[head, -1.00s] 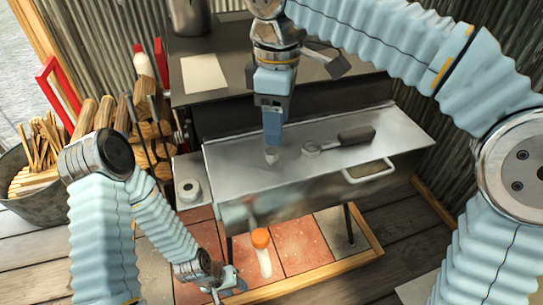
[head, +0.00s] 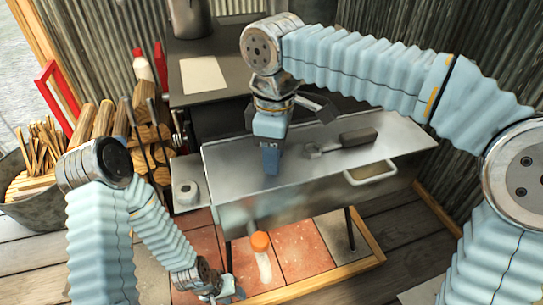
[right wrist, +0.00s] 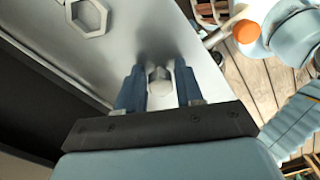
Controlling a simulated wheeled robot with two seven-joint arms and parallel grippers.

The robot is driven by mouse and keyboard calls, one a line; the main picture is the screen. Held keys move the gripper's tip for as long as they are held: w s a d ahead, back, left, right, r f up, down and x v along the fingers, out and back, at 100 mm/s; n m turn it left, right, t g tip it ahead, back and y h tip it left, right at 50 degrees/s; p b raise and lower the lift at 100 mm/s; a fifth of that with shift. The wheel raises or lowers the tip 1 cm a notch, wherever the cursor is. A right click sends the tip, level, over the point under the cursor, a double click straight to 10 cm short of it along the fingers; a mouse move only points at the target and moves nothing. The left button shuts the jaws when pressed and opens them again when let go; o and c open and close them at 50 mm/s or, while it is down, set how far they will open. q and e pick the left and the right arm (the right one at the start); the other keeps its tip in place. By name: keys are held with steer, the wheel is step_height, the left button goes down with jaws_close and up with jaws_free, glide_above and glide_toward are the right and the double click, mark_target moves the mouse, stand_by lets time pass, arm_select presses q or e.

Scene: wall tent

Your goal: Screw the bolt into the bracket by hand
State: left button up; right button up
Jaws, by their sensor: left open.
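The bolt (right wrist: 160,78), a grey metal piece with a hexagonal head, stands on the metal shelf (head: 225,158) between the blue fingers of my right gripper (right wrist: 160,88). The fingers are apart, with a small gap visible on each side of the bolt. In the head view my right gripper (head: 270,172) points down at the shelf and hides the bolt. My left gripper (head: 228,292) is open and empty, low near the tiled floor, left of an orange-capped white bottle (head: 262,262). I cannot clearly make out the bracket.
A white ring-shaped piece (head: 187,192) sits on the small side ledge. Firewood (head: 100,125) and a metal tub (head: 38,205) stand at left.

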jaws_close()
steer(key=shift+r, duration=0.1)
